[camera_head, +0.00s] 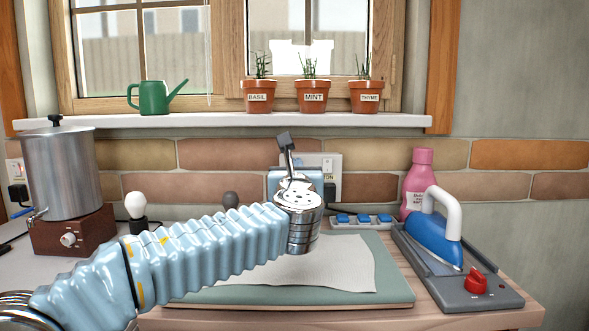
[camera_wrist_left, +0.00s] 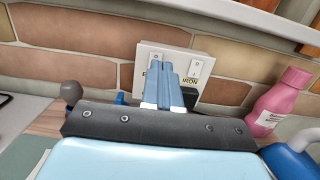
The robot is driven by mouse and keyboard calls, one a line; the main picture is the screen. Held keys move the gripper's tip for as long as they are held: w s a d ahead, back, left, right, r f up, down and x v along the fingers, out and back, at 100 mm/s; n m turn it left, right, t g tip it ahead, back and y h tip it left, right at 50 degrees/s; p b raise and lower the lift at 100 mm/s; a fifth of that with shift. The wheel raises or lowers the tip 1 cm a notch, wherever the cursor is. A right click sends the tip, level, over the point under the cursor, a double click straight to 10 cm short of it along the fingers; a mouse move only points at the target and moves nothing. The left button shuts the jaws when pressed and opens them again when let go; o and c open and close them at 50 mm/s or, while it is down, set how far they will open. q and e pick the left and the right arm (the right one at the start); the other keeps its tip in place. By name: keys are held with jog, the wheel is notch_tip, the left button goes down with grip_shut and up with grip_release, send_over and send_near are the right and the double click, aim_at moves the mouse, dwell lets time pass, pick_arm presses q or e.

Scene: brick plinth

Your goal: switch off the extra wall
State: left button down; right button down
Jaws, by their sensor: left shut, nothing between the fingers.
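A white double wall socket plate (camera_head: 332,162) is on the brick wall behind my left gripper. In the left wrist view the plate (camera_wrist_left: 149,50) carries two rocker switches; the right one (camera_wrist_left: 196,68) has a label reading IRON. The left label is mostly covered by my fingers; only a first letter like E shows. My left gripper (camera_head: 286,145) is shut and empty, its fingers pointing at the wall. In the left wrist view the fingers (camera_wrist_left: 171,85) overlap the plate between the switches; I cannot tell if they touch it. A dark plug sits at the plate's lower right. My right gripper is not in view.
A blue iron (camera_head: 432,238) rests on a grey stand with a red knob. A pink bottle (camera_head: 418,180) and a strip with blue switches (camera_head: 361,221) stand behind. A metal urn (camera_head: 62,175) is at left. A sill with pots (camera_head: 313,97) runs above the plate.

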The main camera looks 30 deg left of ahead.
pick_arm(q)
jog(key=shift+r+v, duration=0.2)
jog(key=shift+v, duration=0.65)
jog(key=shift+r+v, duration=0.15)
jog(key=shift+v, duration=0.7)
jog(key=shift+r+v, duration=0.2)
jog(key=shift+v, duration=0.65)
